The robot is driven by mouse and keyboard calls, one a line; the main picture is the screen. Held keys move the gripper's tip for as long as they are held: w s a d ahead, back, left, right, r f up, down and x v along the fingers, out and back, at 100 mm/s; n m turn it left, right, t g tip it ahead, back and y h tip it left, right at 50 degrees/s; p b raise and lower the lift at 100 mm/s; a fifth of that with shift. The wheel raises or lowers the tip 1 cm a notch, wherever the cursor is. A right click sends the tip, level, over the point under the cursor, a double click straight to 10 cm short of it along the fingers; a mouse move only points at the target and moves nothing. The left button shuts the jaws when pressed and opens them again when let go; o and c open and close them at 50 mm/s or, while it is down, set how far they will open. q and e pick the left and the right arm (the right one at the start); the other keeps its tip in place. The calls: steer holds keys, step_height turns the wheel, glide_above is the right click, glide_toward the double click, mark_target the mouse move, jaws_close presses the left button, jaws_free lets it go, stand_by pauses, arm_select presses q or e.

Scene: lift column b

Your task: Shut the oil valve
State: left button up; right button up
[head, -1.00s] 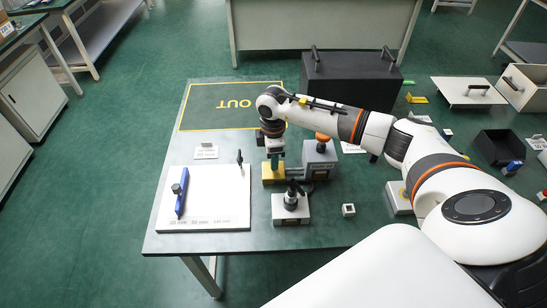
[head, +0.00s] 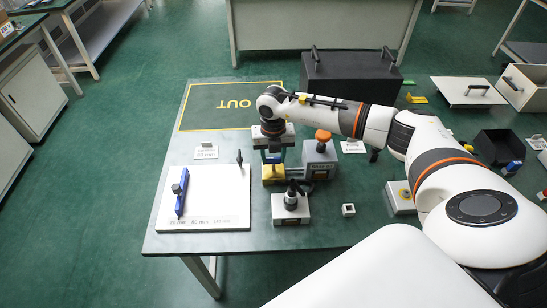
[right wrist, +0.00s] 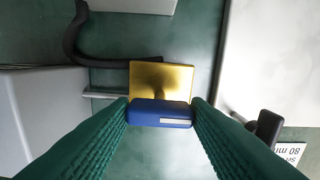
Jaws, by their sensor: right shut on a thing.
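The oil valve has a yellow block (head: 273,176) as its body, beside a grey box (head: 321,163) with an orange knob. My right gripper (head: 273,156) points down just above the block. In the right wrist view the yellow block (right wrist: 161,78) shows clearly, with a blue handle (right wrist: 160,113) in front of it. The green-padded fingers of my right gripper (right wrist: 160,116) are shut on this handle from both sides. A short metal pipe (right wrist: 105,93) runs left from the block. The handle's lower part is hidden. My left gripper is not in view.
A small device with a black knob (head: 291,208) stands close in front of the valve. A white board (head: 222,184) with a blue tool lies to the left. A black case (head: 350,80) stands behind. The green OUT area (head: 210,95) is clear.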

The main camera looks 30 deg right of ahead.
mark_target(273, 158)
steer(key=shift+r, duration=0.15)
steer(key=shift+w+r+p, duration=0.1)
steer(key=shift+r+p, duration=0.5)
step_height(273, 158, up, 4)
steer(key=p, duration=0.3)
steer(key=shift+r, duration=0.25)
steer(key=shift+r+p, duration=0.45)
steer(key=shift+r, duration=0.1)
steer(key=shift+f, duration=0.1)
